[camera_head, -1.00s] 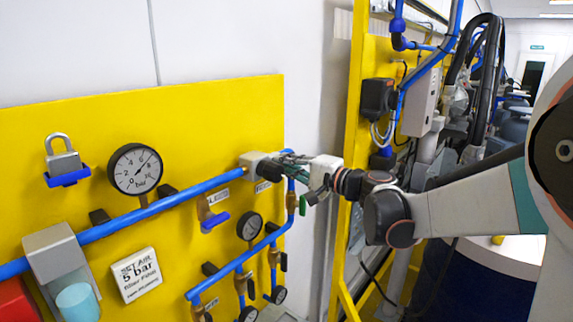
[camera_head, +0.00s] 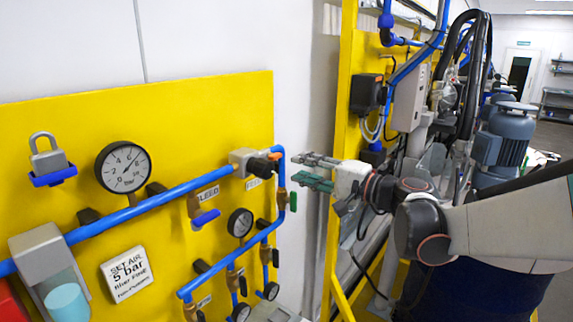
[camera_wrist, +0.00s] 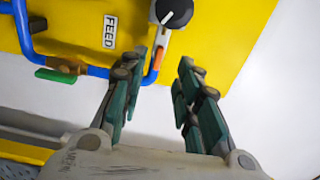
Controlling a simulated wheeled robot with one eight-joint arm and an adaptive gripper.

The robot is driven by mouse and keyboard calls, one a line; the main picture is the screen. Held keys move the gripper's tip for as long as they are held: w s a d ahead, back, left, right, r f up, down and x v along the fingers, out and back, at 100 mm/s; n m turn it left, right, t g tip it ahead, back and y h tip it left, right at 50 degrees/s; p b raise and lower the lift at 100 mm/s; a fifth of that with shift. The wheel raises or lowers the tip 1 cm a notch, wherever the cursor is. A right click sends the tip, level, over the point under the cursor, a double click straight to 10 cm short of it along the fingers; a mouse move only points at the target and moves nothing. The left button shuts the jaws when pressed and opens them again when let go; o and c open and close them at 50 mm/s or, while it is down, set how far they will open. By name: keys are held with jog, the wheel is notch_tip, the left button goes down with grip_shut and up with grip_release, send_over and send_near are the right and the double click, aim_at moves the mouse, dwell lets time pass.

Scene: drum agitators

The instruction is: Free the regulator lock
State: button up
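The regulator on the yellow panel has a pale grey body (camera_head: 243,159) with a black knob (camera_head: 261,167) at its right end. An orange part (camera_head: 274,156) shows by the knob. The wrist view shows the black knob (camera_wrist: 174,12) with a white mark, cut by the top edge. I cannot tell from the frames whether the knob is locked. My gripper (camera_head: 298,168) is to the right of the knob, apart from it. Its green-padded fingers are spread with nothing between them; the wrist view shows the gap (camera_wrist: 170,72).
A grey padlock (camera_head: 48,158) sits on a blue holder at the panel's left. Blue pipes (camera_head: 150,210), gauges (camera_head: 123,167) and a green valve handle (camera_head: 293,201) crowd the panel. A yellow frame (camera_head: 337,150) stands behind my gripper. White wall lies between them.

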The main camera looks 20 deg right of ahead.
jog(key=shift+v, duration=1.45)
jog(key=shift+s+a, duration=0.1)
